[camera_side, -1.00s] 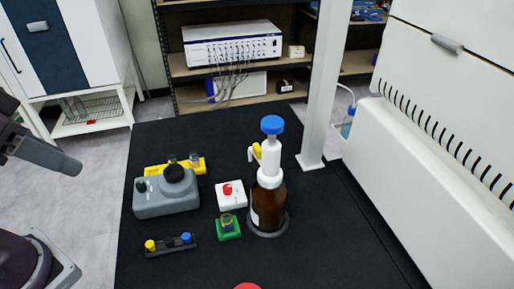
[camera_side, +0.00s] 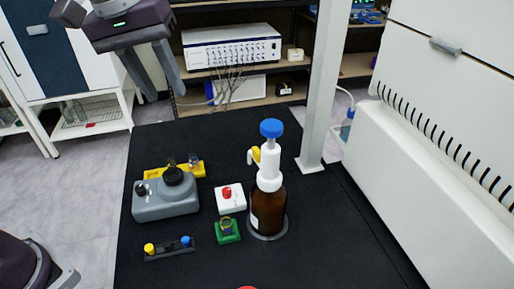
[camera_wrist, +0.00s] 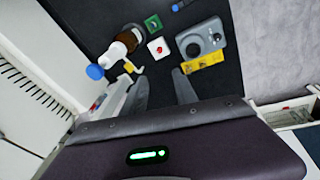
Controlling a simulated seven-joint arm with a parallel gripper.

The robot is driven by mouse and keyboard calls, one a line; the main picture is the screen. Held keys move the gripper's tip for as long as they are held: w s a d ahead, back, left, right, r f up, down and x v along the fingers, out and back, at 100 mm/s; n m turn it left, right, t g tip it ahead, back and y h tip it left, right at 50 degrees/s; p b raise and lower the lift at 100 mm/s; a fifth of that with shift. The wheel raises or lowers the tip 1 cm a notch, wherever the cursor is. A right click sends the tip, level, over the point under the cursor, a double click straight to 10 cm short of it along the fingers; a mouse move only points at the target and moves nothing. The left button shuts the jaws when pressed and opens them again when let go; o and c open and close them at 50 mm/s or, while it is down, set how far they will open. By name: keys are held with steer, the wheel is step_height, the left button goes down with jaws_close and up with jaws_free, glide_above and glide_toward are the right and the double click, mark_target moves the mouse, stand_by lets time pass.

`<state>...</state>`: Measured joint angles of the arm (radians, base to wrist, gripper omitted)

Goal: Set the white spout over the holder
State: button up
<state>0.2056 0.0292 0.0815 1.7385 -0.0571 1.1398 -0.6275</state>
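A brown bottle (camera_side: 268,212) stands on the black table in a round grey base. Its white dispenser top (camera_side: 269,165) has a blue knob (camera_side: 271,128) and a white spout (camera_side: 251,156) with a yellow part, pointing left. A green holder (camera_side: 229,236) with a small vial in it sits front-left of the bottle, and the spout is not above it. In the wrist view the bottle (camera_wrist: 127,38) and green holder (camera_wrist: 153,22) show at the top. My gripper (camera_side: 167,97) is raised beyond the table's back-left, away from the bottle; its fingers (camera_wrist: 160,84) are apart and empty.
A grey device (camera_side: 166,200), a yellow rack (camera_side: 175,169), a white block with a red knob (camera_side: 230,197) and a black rack with coloured caps (camera_side: 169,247) stand left of the bottle. A white post (camera_side: 323,100) and a large white machine (camera_side: 430,190) bound the right side.

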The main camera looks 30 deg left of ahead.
steer(key=w+d+f+n+g, duration=0.1)
steer(key=w+d+f+n, duration=0.15)
steer(key=w, duration=0.35)
steer(key=n+g+y, duration=0.1)
steer(key=n+g, duration=0.1)
steer(key=n, duration=0.1)
glide_above(257, 150)
steer(key=shift+m, duration=0.25)
step_height(257, 150, down, 10)
steer(key=shift+r, duration=0.1)
step_height(257, 150, down, 7)
steer(key=shift+f, duration=0.1)
jaws_close()
